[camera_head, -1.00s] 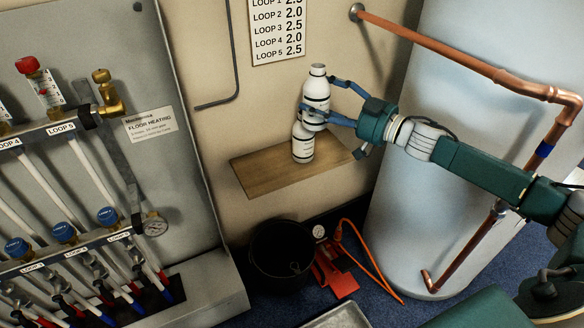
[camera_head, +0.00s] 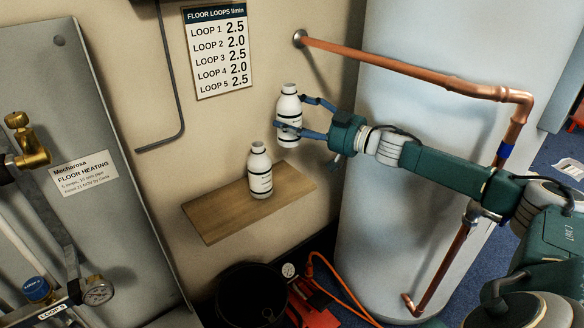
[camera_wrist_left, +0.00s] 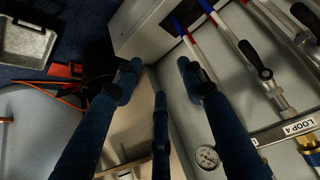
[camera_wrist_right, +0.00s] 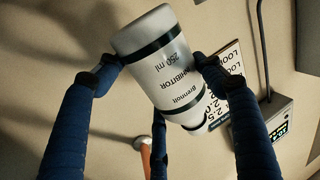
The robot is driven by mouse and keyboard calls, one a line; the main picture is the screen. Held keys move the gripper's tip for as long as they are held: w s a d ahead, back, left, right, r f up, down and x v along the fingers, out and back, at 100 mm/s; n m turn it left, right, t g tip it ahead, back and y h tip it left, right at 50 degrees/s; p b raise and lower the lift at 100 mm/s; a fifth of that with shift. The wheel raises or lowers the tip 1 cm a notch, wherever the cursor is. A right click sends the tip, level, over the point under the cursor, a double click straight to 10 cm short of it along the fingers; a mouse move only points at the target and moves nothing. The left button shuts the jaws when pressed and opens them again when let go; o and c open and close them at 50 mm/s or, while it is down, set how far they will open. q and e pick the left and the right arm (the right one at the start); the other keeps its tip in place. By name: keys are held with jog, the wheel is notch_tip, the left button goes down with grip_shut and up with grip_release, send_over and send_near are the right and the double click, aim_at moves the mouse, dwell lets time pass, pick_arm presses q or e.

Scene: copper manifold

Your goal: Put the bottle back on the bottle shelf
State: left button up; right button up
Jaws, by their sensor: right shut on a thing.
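My right gripper (camera_head: 300,118) is shut on a white bottle (camera_head: 289,105) with black bands and holds it upright in the air, above the right part of the wooden shelf (camera_head: 212,218). In the right wrist view, this bottle (camera_wrist_right: 165,68) shows its "INHIBITOR 250 ml" label between the blue fingers. A second white bottle (camera_head: 260,172) stands upright on the shelf, lower and to the left of the held one. My left gripper (camera_wrist_left: 160,80) shows only in its wrist view, open and empty, with its fingers apart near the manifold cabinet.
The shelf's right end is bare. A large pale tank (camera_head: 400,180) with copper pipes (camera_head: 430,75) stands to the right. A loop chart (camera_head: 218,50) hangs on the wall above. A black bucket (camera_head: 248,290) and a red pump (camera_head: 305,305) are below the shelf.

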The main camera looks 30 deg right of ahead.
aim_at(294, 137)
pick_arm(q)
jog(key=w+d+r+t+h+b, duration=0.2)
jog(key=w+d+r+t, duration=0.3)
jog(key=w+r, duration=0.4)
pick_arm(e)
notch_tip(294, 137, down, 6)
jog(key=shift+r, duration=0.25)
jog(key=shift+c, duration=0.2)
notch_tip(294, 137, down, 8)
jog(key=b, duration=0.3)
jog(key=shift+f, duration=0.25)
pick_arm(q)
notch_tip(294, 137, up, 18)
jog(key=t+h, duration=0.2)
jog(key=t, duration=0.7)
jog(key=shift+w+d+r+m+t+h, duration=0.2)
jog(key=shift+d+m+t+h, duration=0.2)
jog(key=shift+d, duration=0.05)
pick_arm(e)
jog(key=shift+f, duration=0.15)
jog(key=o, duration=1.3)
